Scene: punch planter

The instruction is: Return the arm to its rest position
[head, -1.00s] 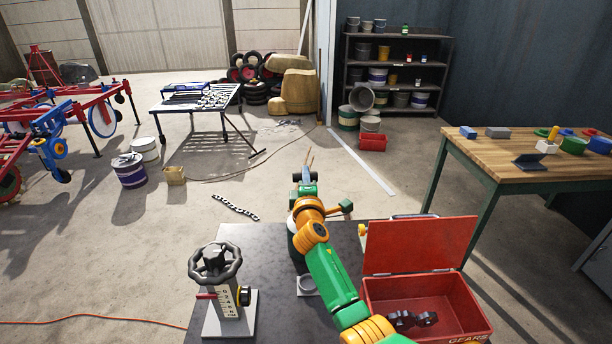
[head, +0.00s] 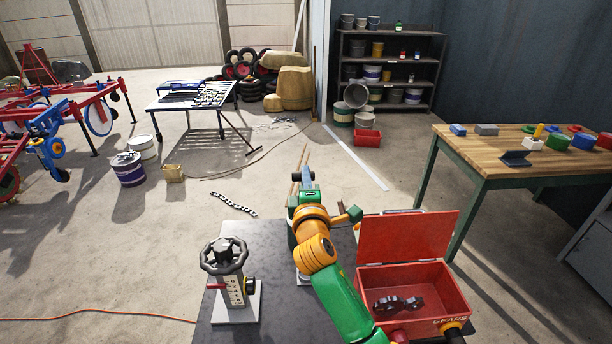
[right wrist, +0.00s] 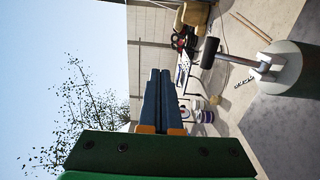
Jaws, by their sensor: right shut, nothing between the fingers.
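My right arm, green and orange, reaches forward over the dark bench (head: 275,322) from the lower right in the head view. Its gripper (head: 306,174) points away from me at the far end of the bench, partly hidden behind its own wrist. In the right wrist view the two blue fingers (right wrist: 160,75) lie together, shut and empty, with open space and sky beyond their tips. My left gripper is not in view.
A handwheel device (head: 234,290) stands left on the bench. An open red box (head: 432,318) holding dark parts stands right of my arm. In the right wrist view, a pale cylinder with a black-knobbed lever (right wrist: 278,68) is beside the gripper. A wooden table (head: 470,153) stands right.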

